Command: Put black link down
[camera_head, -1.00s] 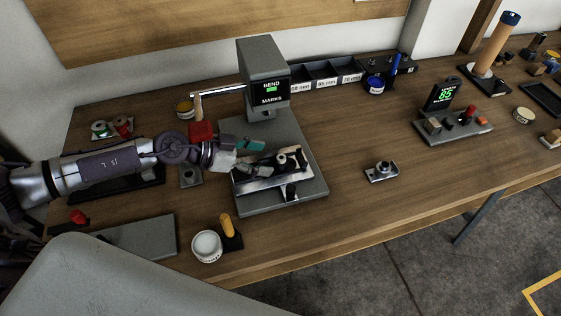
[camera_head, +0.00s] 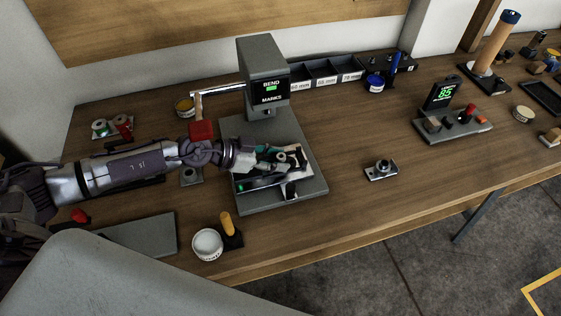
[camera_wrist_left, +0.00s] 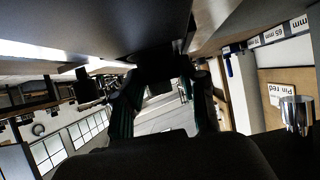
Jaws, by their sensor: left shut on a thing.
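My left gripper (camera_head: 277,159) reaches in over the lower fixture of the grey bending press (camera_head: 262,72), under its head. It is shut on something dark. In the left wrist view the gripper (camera_wrist_left: 160,85) shows its two dark fingers closing in on a dark piece (camera_wrist_left: 158,64), which fits the black link, but its outline is hard to make out. The fingers hide most of it in the head view. I cannot tell whether it touches the fixture. My right gripper is not in view.
The press has a lever with a red block (camera_head: 201,130) close above my left wrist. A white jar (camera_head: 207,244) and a yellow-handled tool (camera_head: 227,224) stand at the front edge. A small metal fixture (camera_head: 380,170) stands to the right, with clear wood around it.

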